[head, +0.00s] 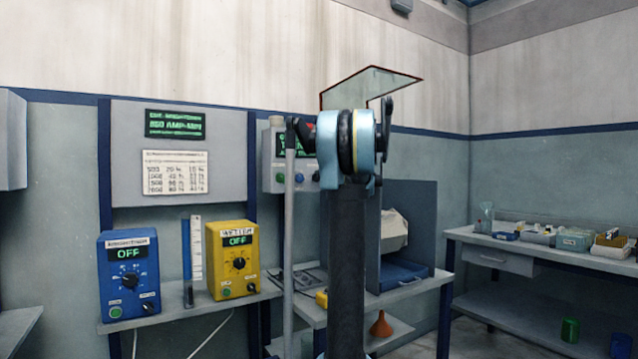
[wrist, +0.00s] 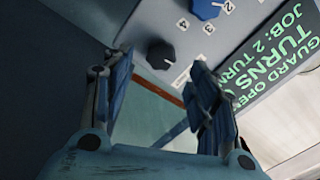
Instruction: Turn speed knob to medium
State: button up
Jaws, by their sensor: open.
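In the wrist view my gripper (wrist: 161,66) is open and empty. Its two dark blue fingers are spread below a grey control panel. A black knob (wrist: 160,54) on that panel shows between and just beyond the fingertips. A blue knob (wrist: 207,8) with numbers around it is further up and cut by the top edge. No label shows which knob sets speed, and contact cannot be judged. In the head view the grey control box (head: 272,180) is on the back wall, partly behind my arm, which also hides my gripper.
A green-lettered display (wrist: 285,55) reads guard open, with a job of 2 turns. A clear guard (head: 365,88) stands raised beside my arm. A blue box (head: 128,270) and a yellow box (head: 232,262), both showing OFF, sit on the left shelf. A side bench (head: 490,258) holds containers.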

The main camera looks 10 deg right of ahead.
aim_at(318, 178)
jog(key=shift+x, duration=2.35)
jog(key=c, duration=1.1)
